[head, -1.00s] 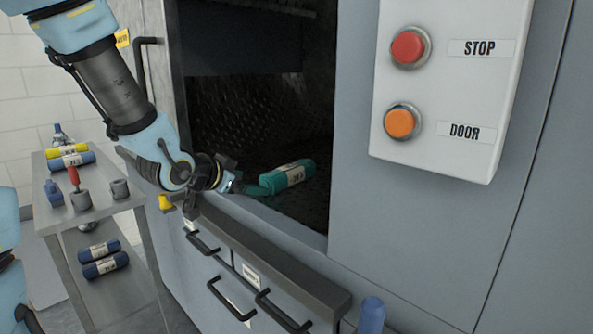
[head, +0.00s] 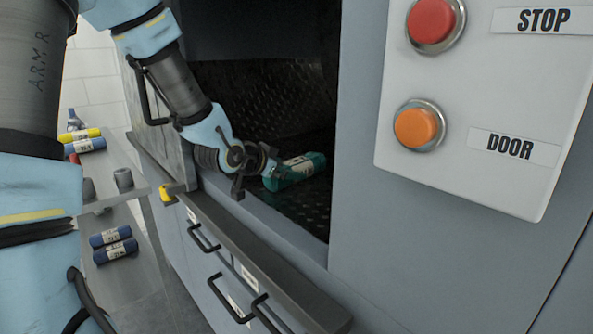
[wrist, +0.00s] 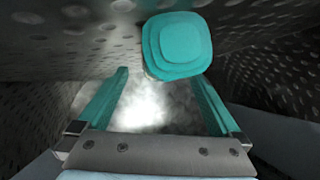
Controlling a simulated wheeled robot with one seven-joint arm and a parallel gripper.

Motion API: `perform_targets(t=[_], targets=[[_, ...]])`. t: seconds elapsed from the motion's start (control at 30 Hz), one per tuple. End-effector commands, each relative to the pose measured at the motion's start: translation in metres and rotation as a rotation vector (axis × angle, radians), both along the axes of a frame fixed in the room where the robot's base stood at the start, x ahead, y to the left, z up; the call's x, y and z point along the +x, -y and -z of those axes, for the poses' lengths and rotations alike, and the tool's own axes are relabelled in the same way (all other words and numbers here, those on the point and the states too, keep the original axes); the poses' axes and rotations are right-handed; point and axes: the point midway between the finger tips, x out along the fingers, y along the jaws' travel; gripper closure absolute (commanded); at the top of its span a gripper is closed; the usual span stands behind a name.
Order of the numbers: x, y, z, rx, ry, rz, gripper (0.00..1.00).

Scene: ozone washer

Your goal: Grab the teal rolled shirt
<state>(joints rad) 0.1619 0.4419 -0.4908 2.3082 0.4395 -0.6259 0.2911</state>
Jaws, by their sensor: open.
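The teal rolled shirt (head: 296,170) has a pale label and lies on the dark perforated floor inside the washer opening. My gripper (head: 272,172) reaches in through the opening at the shirt's near left end. In the wrist view the round end of the teal rolled shirt (wrist: 177,46) shows just beyond and above the fingertips. The two teal fingers of my gripper (wrist: 162,82) are spread apart with nothing held between them. Whether a finger touches the shirt cannot be told.
The washer's front ledge (head: 245,262) runs below the opening. A panel with STOP (head: 431,20) and DOOR (head: 415,127) buttons is at the right. A grey cart (head: 128,192) at the left holds yellow and blue rolls, with blue rolls (head: 113,243) on its lower shelf.

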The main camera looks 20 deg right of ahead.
Motion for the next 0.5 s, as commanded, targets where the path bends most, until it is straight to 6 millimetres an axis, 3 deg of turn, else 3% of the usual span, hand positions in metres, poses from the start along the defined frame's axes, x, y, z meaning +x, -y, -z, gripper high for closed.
perform_targets(t=[0.3,0.5], targets=[[0.021,0.029,0.015,-0.001,-0.003,0.001,0.00],[0.025,0.036,0.020,0.000,-0.001,0.000,0.00]])
